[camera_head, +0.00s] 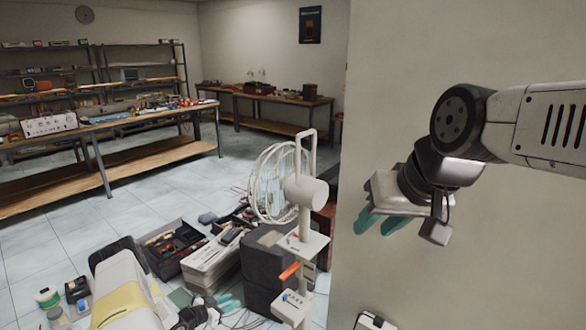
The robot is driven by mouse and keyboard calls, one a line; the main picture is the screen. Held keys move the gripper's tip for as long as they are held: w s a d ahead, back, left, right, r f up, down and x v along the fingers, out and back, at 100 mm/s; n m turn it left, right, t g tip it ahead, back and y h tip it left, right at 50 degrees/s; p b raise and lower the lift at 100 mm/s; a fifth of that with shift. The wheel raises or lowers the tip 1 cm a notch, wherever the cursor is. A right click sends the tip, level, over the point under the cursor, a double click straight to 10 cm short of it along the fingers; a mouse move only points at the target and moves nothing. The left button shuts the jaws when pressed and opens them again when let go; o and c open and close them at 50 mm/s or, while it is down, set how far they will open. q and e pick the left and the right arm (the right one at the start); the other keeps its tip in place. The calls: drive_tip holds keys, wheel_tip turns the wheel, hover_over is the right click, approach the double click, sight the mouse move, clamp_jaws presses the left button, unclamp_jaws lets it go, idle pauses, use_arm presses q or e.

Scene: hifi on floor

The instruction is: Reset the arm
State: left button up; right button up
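My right gripper (376,226) hangs from the arm that comes in from the right. Its two teal fingers point down and left, with a gap between them and nothing held. It is in front of the pale wall. My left arm enters at the bottom left. My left gripper (222,303) is low in the view, in front of the items on the floor. Its teal fingers show only in part, so their opening is unclear.
A white pedestal fan (305,195) stands in the middle, beside dark grey boxes (266,265). An open toolbox (172,246) and a stack of pale cases (215,262) lie on the floor. The pale wall (470,260) fills the right. Open tiled floor (60,245) is at left.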

use_arm(q)
drive_tip(key=w+a+r+y, duration=0.2)
drive_tip(key=w+r, duration=0.1)
drive_tip(key=r, duration=0.5)
drive_tip(key=w+a+r+n+y, duration=0.1)
drive_tip(key=w+a+r, duration=0.1)
drive_tip(key=w+r, duration=0.35)
drive_tip(key=w+a+r+y, duration=0.2)
drive_tip(key=r, duration=0.7)
drive_tip(key=s+d+r+n+g+y, duration=0.15)
drive_tip(key=s+r, duration=0.35)
drive_tip(key=r, duration=0.9)
drive_tip(key=s+d+r+n+y, duration=0.15)
drive_tip(key=s+r, duration=0.25)
drive_tip(key=r, duration=0.9)
drive_tip(key=s+d+r+n+g, duration=0.15)
drive_tip(key=s+d+r, duration=0.25)
drive_tip(key=s+r, duration=0.6)
drive_tip(key=s+d+h, duration=0.1)
drive_tip(key=s+d, duration=0.3)
drive_tip(key=s, duration=0.8)
drive_tip(key=s+d+n+g+h, duration=0.1)
drive_tip(key=s+d, duration=0.4)
drive_tip(key=s, duration=0.7)
drive_tip(key=shift+s+d+f+g, duration=0.15)
drive_tip(key=shift+s+g, duration=0.15)
drive_tip(key=shift+n, duration=0.25)
